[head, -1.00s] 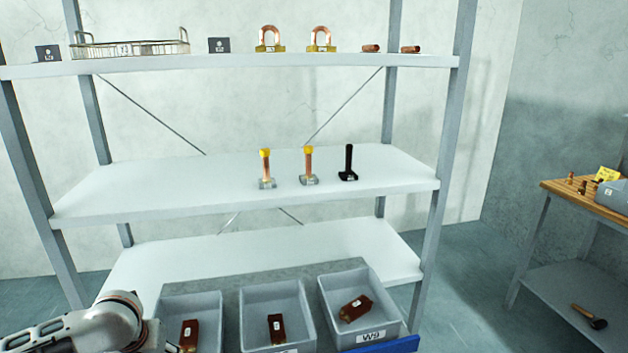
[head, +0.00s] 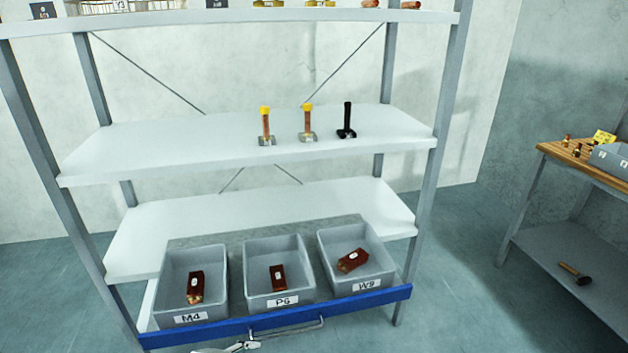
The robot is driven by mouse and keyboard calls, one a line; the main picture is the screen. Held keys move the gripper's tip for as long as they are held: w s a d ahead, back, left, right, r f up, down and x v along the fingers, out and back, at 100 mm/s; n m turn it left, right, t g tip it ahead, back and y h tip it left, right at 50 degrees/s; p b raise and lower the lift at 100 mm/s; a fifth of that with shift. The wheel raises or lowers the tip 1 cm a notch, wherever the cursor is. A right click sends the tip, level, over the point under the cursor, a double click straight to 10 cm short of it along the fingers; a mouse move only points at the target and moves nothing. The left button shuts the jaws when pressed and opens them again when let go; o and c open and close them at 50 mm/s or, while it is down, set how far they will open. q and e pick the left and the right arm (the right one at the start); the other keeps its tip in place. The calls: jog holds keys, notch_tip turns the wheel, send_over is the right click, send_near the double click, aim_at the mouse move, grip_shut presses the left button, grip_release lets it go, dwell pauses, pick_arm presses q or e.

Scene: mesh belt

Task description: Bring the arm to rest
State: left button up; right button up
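Part of my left gripper (head: 240,347) shows at the bottom edge of the head view, below the blue drawer bar (head: 200,331). Its tip is close to the left end of the bar's metal handle (head: 290,331). I cannot tell whether it touches the handle, or whether the fingers are open or shut. The rest of that arm is below the picture. My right gripper is not in view.
Grey bins M4 (head: 165,285), P6 (head: 259,250) and W9 (head: 335,233) each hold a brown-red part. Three upright pieces stand on the middle shelf (head: 190,140). A wooden-topped table (head: 553,150) is at right. Floor between is clear.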

pick_arm(q)
jog(key=s+a+f+n+t+y, duration=0.1)
jog(key=s+a+f+n, duration=0.2)
jog(key=s+n, duration=0.4)
jog(key=s+a+f+n+t+y, duration=0.1)
jog(key=s+a+f+n+t, duration=0.1)
jog(key=s+n, duration=0.5)
jog(key=shift+s+a+f+n+t+y, duration=0.3)
jog(key=shift+s+a+f+n+y, duration=0.25)
jog(key=shift+n, duration=0.45)
jog(key=shift+w+f, duration=0.1)
jog(key=shift+w, duration=0.15)
